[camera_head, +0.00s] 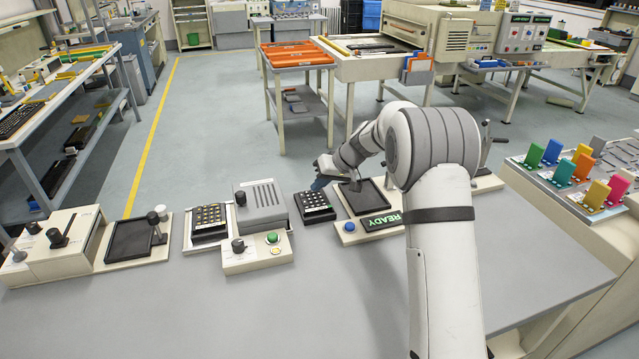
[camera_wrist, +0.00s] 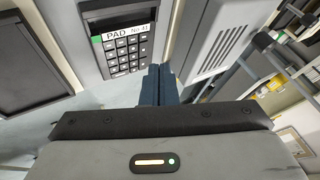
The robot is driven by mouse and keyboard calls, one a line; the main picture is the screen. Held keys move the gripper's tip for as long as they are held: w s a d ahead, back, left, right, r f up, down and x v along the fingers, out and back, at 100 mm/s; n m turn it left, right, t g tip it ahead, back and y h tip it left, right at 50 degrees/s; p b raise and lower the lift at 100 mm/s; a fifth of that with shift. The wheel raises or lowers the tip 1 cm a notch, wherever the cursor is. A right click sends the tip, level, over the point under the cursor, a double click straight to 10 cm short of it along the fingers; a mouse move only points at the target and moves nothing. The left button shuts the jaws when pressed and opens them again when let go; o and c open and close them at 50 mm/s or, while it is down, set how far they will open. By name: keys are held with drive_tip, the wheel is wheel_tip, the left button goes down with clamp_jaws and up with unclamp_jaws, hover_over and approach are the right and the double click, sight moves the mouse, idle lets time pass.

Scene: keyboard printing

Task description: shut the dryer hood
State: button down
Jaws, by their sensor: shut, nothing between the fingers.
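The dryer hood appears to be the grey slotted box (camera_head: 262,204), standing beside a keypad (camera_head: 209,217) on a pale base and not covering it. In the wrist view a slotted grey housing (camera_wrist: 222,42) lies right of my fingers. A keypad labelled PAD (camera_wrist: 126,52) lies left of them; I cannot tell which keypad it is. My gripper (camera_head: 318,183) is at the far side of the bench, right of the hood and near a second keypad (camera_head: 315,204). Its blue fingers (camera_wrist: 160,80) are shut and empty. Any contact with the hood cannot be told.
A control box (camera_head: 257,252) with a black knob and green button stands in front of the hood. A dark tray with a READY sign (camera_head: 380,221) is to the right. Another dark tray (camera_head: 130,240) is to the left. The front of the bench (camera_head: 250,320) is clear.

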drive_tip(key=x, duration=0.6)
drive_tip(key=shift+p, duration=0.3)
drive_tip(key=a, duration=0.1)
drive_tip(key=a+p, duration=0.1)
drive_tip(key=a, duration=0.1)
drive_tip(key=shift+s+a+f, duration=0.2)
drive_tip(key=shift+s, duration=0.15)
drive_tip(key=shift+s+a+f, duration=0.15)
drive_tip(key=shift+a, duration=0.3)
